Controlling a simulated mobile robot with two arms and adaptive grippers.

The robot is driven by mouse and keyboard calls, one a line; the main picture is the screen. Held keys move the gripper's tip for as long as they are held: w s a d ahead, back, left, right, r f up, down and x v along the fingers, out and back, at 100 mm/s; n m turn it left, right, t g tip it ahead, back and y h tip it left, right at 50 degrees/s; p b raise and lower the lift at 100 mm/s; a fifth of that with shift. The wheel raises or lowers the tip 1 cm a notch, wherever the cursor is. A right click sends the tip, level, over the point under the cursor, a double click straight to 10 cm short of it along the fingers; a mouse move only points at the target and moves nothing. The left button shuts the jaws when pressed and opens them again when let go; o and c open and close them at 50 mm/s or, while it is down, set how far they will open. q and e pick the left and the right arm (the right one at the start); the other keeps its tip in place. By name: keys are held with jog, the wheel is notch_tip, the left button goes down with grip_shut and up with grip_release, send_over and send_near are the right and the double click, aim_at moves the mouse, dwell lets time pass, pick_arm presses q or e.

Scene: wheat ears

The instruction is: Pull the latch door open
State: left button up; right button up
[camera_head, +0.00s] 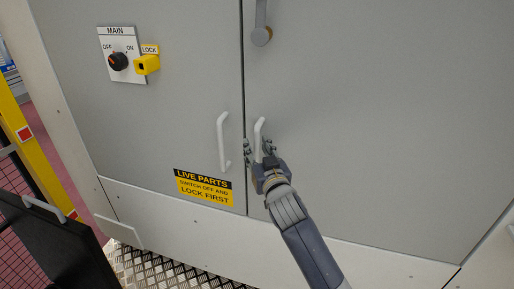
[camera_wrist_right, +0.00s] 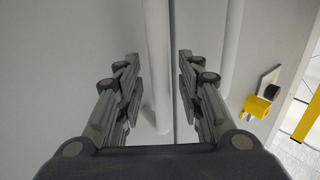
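A grey cabinet has two doors that meet at a vertical seam. The right door (camera_head: 380,120) carries a white bar handle (camera_head: 259,128), and the left door (camera_head: 170,105) carries a similar handle (camera_head: 221,140). A grey latch lever (camera_head: 261,30) hangs at the top of the right door, beside the seam. My right gripper (camera_head: 257,150) is open at the right door's handle. In the right wrist view this handle (camera_wrist_right: 157,60) stands between the spread fingers, with gaps on both sides. The left door's handle (camera_wrist_right: 232,45) is outside the fingers. My left gripper is not in view.
The left door has a MAIN switch (camera_head: 117,61) with a yellow lock piece (camera_head: 148,64) and a LIVE PARTS sign (camera_head: 204,187). A yellow post (camera_head: 30,140) and a black panel (camera_head: 45,245) stand at the left. Chequered metal flooring (camera_head: 160,270) lies below.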

jog(key=shift+w, duration=0.25)
grip_shut()
jog(key=shift+s+a, duration=0.1)
